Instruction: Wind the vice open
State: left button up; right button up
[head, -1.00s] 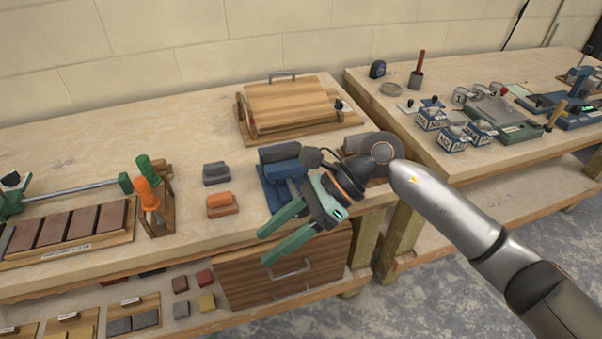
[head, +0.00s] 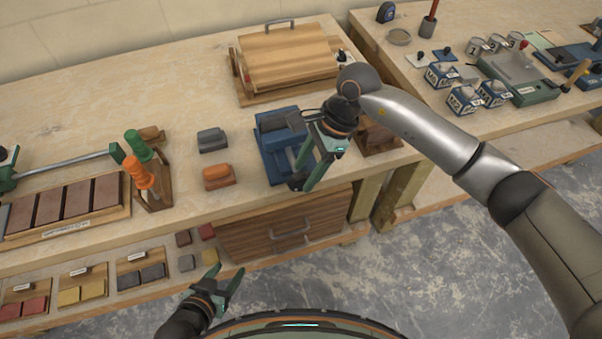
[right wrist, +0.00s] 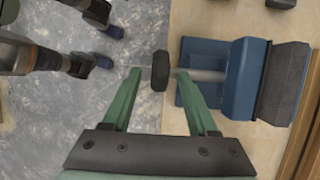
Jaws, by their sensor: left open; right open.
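The blue vice (head: 275,128) is at the front edge of the near bench, with grey jaws. It also shows in the right wrist view (right wrist: 241,82). Its dark handle (right wrist: 160,70) sits at the end of a pale screw (right wrist: 207,76) that sticks out over the bench edge. My right gripper (right wrist: 159,72) is open, with one green fingertip on each side of the handle. I cannot tell whether either finger touches it. In the head view my right gripper (head: 303,178) partly covers the vice front. My left gripper (head: 228,279) is open and empty, low in front of the bench.
A wooden press-like box (head: 288,65) stands behind the vice. Grey (head: 211,140) and orange (head: 217,176) blocks lie left of it, beside a rack of screwdrivers (head: 153,190). A drawer (head: 270,231) is below. A second bench (head: 480,135) holds tins and scales.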

aim_at(304, 173)
jog(key=shift+x, duration=1.6)
jog(key=shift+r, duration=0.1)
grip_shut()
